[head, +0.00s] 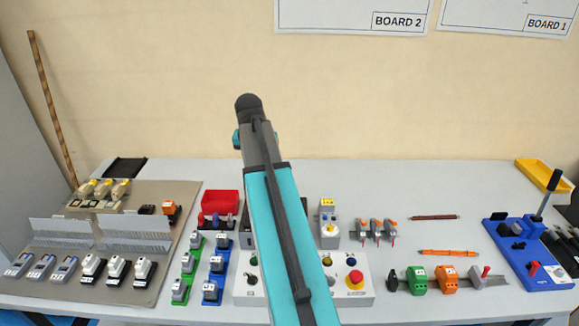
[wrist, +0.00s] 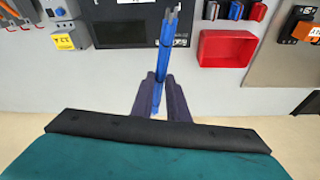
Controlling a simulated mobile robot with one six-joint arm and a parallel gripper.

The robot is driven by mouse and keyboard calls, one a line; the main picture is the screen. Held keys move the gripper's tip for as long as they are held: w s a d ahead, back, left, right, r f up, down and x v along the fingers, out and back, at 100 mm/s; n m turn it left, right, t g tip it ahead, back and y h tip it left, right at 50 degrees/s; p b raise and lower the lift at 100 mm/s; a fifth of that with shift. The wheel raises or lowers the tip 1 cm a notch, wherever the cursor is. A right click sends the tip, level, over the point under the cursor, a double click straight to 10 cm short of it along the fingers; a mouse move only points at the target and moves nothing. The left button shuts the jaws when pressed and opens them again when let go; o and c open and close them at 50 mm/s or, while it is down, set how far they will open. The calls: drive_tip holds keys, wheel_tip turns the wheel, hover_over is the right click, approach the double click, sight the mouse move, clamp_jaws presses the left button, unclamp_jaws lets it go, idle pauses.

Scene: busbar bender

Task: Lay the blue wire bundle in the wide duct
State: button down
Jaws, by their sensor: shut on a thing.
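My gripper (wrist: 161,92) is shut on the blue wire bundle (wrist: 168,45) in the wrist view. The bundle runs lengthwise out between the two dark fingers, with pale wire ends at its far tip, and appears held above the table. In the head view my arm hides the gripper and the bundle. Two grey-white slotted ducts, a left one (head: 60,233) and a right one (head: 133,231), stand on the beige panel (head: 150,290) at the left. I cannot tell which is the wide one. No duct shows clearly in the wrist view.
Breakers and relays stand around the ducts on the panel. A red bin (head: 221,204) is right of the panel, also in the wrist view (wrist: 225,48). Green and blue holders (head: 213,266) stand in front. Brown (head: 435,217) and orange (head: 448,252) bundles lie at the right.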

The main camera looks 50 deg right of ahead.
drive_tip(key=w+a+r+n, duration=0.15)
drive_tip(key=w+a, duration=0.25)
drive_tip(key=a, duration=0.7)
drive_tip(key=w+a+n, duration=0.3)
drive_tip(key=w+a, duration=0.1)
drive_tip(key=a, duration=0.6)
drive_tip(key=s+a+n+y, duration=0.1)
drive_tip(key=a+n, duration=0.2)
drive_tip(key=a, duration=0.5)
drive_tip(key=s+a+r+n+t+y, duration=0.1)
drive_tip(key=a+n, duration=0.3)
drive_tip(key=a, duration=0.5)
drive_tip(key=shift+s+r+y+b, duration=0.15)
drive_tip(key=shift+s+y+b, duration=0.1)
drive_tip(key=shift+y+b, duration=0.05)
